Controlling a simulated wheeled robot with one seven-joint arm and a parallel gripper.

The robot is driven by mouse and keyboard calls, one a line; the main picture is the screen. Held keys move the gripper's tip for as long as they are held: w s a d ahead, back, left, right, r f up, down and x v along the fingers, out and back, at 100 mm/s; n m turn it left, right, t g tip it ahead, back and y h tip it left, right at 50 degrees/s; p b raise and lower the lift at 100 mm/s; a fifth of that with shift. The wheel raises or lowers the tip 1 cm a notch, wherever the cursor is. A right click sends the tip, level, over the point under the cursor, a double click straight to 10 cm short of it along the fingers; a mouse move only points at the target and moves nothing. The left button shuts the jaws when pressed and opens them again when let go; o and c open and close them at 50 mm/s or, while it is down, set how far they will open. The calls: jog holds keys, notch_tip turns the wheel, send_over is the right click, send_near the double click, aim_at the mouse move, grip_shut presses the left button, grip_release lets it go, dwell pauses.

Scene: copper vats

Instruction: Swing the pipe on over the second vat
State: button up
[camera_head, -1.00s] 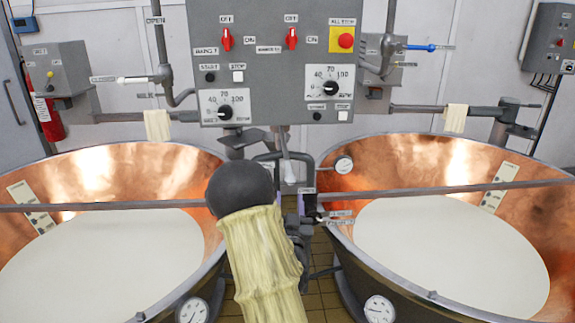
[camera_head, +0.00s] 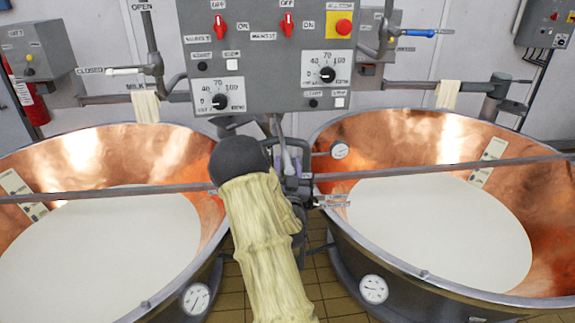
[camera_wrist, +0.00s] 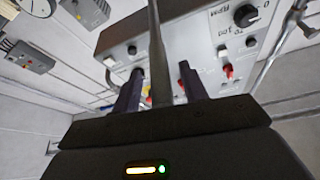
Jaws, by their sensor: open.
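Two copper vats stand side by side in the head view, the left vat (camera_head: 80,150) and the right vat (camera_head: 400,130), each holding white liquid. A grey pipe (camera_wrist: 160,45) runs down between the two dark fingers of my gripper (camera_wrist: 160,88) in the wrist view. The fingers are apart, one on each side of it, and I see no firm grip. In the head view my gripper (camera_head: 291,163) is between the vats, below the control box, largely hidden by my sleeved arm. The pipe's lower end and outlet are hidden there.
A grey control box (camera_head: 265,60) with red switches and dials hangs above the gap. Metal bars (camera_head: 430,168) cross both vats. Side pipes with cloths (camera_head: 146,105) and a blue-handled valve (camera_head: 418,33) sit behind. Tiled floor shows between the vats.

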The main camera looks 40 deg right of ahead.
grip_shut()
jog(key=shift+w+a, duration=0.1)
jog(key=shift+w, duration=0.05)
